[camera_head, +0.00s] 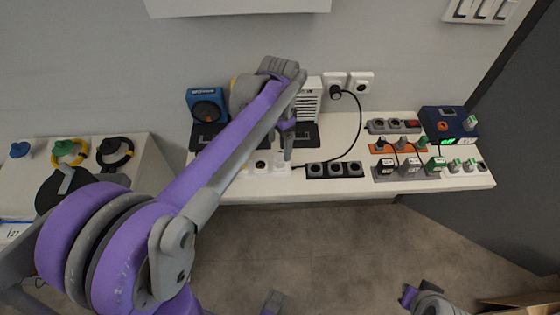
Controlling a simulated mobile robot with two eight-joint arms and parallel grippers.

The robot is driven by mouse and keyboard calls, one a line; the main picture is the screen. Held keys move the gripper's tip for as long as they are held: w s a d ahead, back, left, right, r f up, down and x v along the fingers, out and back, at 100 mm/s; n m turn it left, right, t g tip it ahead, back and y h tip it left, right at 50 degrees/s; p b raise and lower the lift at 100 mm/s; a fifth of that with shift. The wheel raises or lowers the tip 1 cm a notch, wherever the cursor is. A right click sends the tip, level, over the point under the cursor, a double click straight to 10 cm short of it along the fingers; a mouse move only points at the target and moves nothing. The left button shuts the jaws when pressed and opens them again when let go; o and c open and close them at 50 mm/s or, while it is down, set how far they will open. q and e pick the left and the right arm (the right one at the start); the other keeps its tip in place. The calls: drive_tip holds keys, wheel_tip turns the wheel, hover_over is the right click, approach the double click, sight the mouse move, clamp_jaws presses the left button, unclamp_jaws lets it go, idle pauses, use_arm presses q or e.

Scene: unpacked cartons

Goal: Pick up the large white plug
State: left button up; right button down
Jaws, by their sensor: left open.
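My left arm reaches across the bench from the left, and its gripper (287,152) points down over the front of the white bench. It is open. A small white block (282,164), which looks like the large white plug, sits at the right end of a white socket strip (248,169), directly below and around the fingertips. I cannot tell whether the fingers touch it, and the gripper partly hides it. Part of my right arm (424,298) shows low at the right, away from the bench; its jaws cannot be made out.
A black socket strip (335,170) lies right of the white one. A black cable (359,125) runs from it to a wall socket (335,80). Several plugs and a dark blue box (449,122) crowd the bench's right end.

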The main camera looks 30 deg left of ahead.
sight(280, 157)
use_arm(q)
drive_tip(key=shift+s+d+f, duration=0.1)
drive_tip(key=shift+f, duration=1.25)
drive_tip(key=shift+s+d+f, duration=0.1)
drive_tip(key=shift+f, duration=1.25)
clamp_jaws()
